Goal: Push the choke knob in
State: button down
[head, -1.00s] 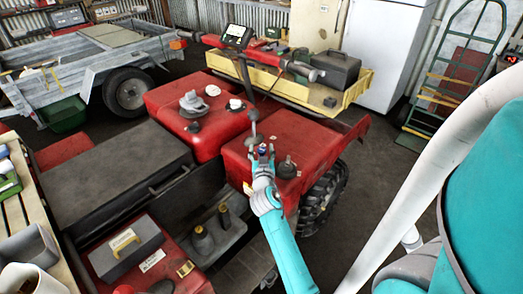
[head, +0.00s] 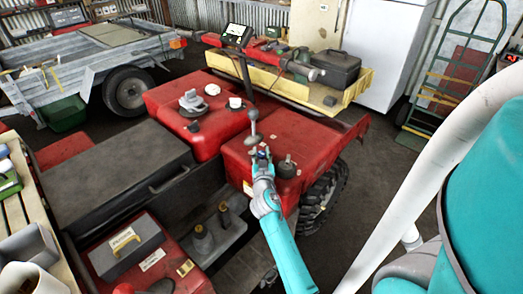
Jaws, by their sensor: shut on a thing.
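My gripper (head: 262,154) is at the red bodywork (head: 285,135) of the quad, just below a grey lever with a round ball top (head: 253,115). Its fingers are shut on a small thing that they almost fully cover. I take this to be the choke knob, but its shape and how far it stands out cannot be made out. A dark round cap (head: 287,168) sits on the red bodywork just right of the fingers, apart from them.
A grey cap (head: 192,101) and a white cap (head: 236,103) stand on the red tank to the left. The black seat (head: 115,170) lies further left. Bare floor (head: 375,170) lies to the right.

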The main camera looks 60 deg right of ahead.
jog(key=shift+f, duration=0.3)
jog(key=c, duration=0.8)
grip_release()
jog(key=v, duration=1.2)
